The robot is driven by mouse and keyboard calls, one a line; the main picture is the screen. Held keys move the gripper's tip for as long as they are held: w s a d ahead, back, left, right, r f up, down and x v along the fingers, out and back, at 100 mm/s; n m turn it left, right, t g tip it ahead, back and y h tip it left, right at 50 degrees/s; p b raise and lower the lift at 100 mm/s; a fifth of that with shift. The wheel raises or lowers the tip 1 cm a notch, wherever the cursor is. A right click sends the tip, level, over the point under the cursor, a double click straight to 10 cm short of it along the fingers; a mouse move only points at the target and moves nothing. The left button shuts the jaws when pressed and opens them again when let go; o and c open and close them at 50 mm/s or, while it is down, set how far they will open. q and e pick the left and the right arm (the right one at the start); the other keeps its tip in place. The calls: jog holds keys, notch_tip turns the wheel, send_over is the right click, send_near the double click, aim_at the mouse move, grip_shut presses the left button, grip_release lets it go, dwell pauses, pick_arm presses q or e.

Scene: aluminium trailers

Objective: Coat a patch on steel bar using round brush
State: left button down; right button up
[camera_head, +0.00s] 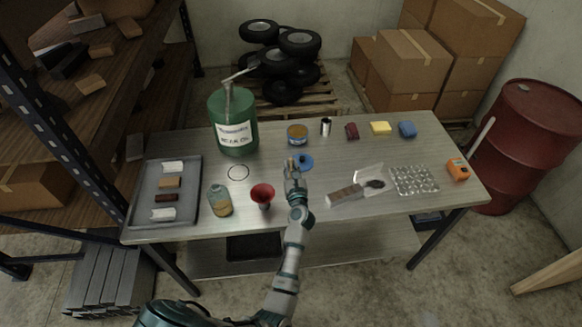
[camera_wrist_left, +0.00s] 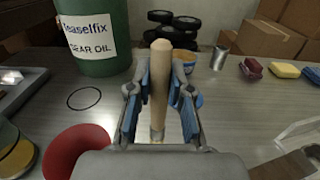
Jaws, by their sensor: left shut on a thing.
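My left gripper (camera_head: 293,168) is over the middle of the table. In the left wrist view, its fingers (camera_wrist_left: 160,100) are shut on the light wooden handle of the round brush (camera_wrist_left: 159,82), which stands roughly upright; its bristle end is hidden. A grey bar with a brownish patch (camera_head: 345,195), apparently the steel bar, lies on the table to the right of my forearm. A tin with orange-brown contents (camera_head: 297,134) stands behind the gripper. A blue round lid or dish (camera_head: 305,161) lies beside the gripper. My right gripper is not in view.
A red funnel (camera_head: 262,193) and a bottle (camera_head: 220,201) stand left of my forearm. A green oil can (camera_head: 232,122) and a grey tray (camera_head: 185,200) are farther left.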

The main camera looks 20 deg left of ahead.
aim_at(291, 161)
pick_arm(q)
jog(key=shift+r, duration=0.4)
notch_tip(291, 161, up, 3)
jog(key=p, duration=0.3)
jog(key=shift+f, duration=0.1)
dwell(0.5)
